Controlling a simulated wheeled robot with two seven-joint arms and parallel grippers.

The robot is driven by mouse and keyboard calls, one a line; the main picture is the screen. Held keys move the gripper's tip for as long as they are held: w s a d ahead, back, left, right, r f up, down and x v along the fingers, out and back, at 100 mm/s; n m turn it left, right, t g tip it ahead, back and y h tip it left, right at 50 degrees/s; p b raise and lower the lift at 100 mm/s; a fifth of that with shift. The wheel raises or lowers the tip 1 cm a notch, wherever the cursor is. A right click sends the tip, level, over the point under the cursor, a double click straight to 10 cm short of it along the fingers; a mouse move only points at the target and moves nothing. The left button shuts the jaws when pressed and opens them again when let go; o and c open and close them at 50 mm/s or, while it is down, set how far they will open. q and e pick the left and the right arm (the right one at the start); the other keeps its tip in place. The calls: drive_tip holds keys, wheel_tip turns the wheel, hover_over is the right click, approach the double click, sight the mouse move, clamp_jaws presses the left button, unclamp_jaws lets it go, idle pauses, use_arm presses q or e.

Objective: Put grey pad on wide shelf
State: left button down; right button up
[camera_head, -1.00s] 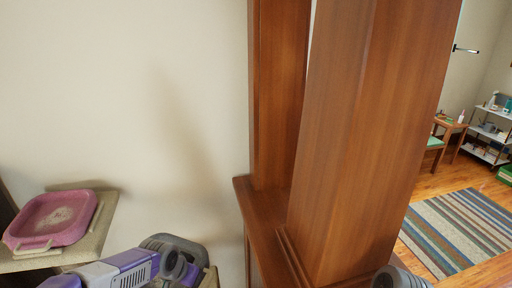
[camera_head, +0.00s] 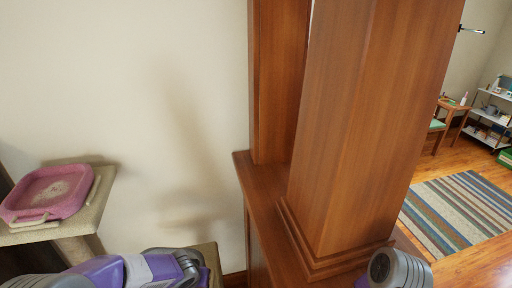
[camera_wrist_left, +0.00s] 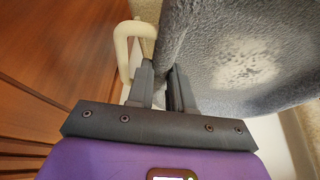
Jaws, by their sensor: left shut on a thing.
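The grey pad (camera_wrist_left: 240,60) fills the upper right of the left wrist view. It is fuzzy, with a pale worn patch, and a cream handle (camera_wrist_left: 128,48) shows at its left. My left gripper (camera_wrist_left: 163,80) is shut on the pad's near edge. In the head view my purple left forearm is at the bottom left; its fingers and the pad are out of that picture. My right gripper is not in view. A white shelf unit (camera_head: 489,116) stands far off at the right; I cannot tell whether it is the wide shelf.
A pink tray-like pad (camera_head: 45,193) lies on a beige platform (camera_head: 88,217) at the left. A thick wooden pillar (camera_head: 365,130) on a wooden ledge (camera_head: 257,190) blocks the middle. Beyond it are a striped rug (camera_head: 462,212), a small table (camera_head: 453,106) and open floor.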

use_arm(q)
drive_tip(key=s+f, duration=0.2)
drive_tip(key=f, duration=0.1)
drive_tip(key=shift+s+a+f, duration=0.15)
drive_tip(key=shift+s+f, duration=0.1)
drive_tip(key=shift+s, duration=0.1)
drive_tip(key=shift+s+d+f, duration=0.2)
drive_tip(key=shift+s+f, duration=0.35)
drive_tip(key=shift+r, duration=0.1)
